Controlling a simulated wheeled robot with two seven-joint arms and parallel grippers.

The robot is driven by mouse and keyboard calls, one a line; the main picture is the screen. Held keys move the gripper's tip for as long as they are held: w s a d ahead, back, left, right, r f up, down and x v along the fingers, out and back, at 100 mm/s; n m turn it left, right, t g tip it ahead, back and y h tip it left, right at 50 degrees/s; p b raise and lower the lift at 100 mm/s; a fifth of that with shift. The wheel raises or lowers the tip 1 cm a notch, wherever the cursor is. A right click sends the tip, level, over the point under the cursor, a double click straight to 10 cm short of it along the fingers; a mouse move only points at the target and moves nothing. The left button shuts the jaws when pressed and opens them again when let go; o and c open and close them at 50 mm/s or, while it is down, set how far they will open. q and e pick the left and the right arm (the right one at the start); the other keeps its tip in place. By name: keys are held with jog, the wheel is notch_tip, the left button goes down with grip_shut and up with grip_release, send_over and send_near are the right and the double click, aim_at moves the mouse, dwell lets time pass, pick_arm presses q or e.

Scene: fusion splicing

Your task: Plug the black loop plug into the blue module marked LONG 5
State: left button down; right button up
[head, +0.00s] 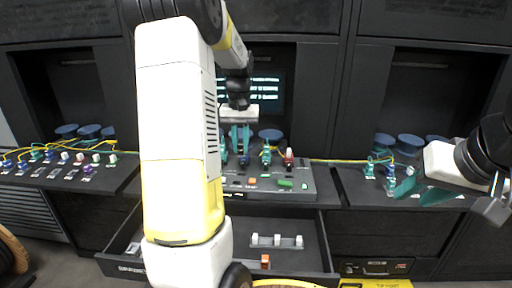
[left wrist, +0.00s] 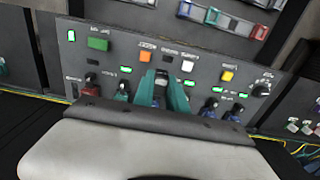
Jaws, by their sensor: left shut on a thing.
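My left gripper (head: 240,138) points down at the sloped panel (head: 310,190) in the middle of the bench. In the left wrist view its teal fingers (left wrist: 150,92) are shut on a small dark piece, likely the black loop plug (left wrist: 160,88), at the panel's row of modules. Whether it is seated in a module or just above cannot be told. Blue modules (left wrist: 209,106) stand right of the fingers in that view; a teal one and a red one (left wrist: 90,86) stand left. No LONG 5 marking is readable. My right gripper (head: 420,191) is empty at the right, its teal fingers apart.
Other connectors stand on the left shelf (head: 60,172) and near blue spools (head: 410,144) at the right. An open drawer (head: 290,262) with a white holder (head: 276,240) lies below the panel. My left arm hides part of the panel in the head view.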

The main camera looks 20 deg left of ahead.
pick_arm(q)
jog(key=w+a, duration=0.4)
jog(key=w, duration=0.8)
jog(key=shift+w+f, duration=0.15)
jog(key=shift+f, duration=1.45)
jog(key=shift+w+f, duration=0.1)
jog(key=shift+f, duration=1.45)
jog(key=shift+f, duration=0.5)
jog(key=c, duration=1.3)
grip_release()
notch_tip(320, 180, up, 8)
jog(key=shift+f, duration=0.1)
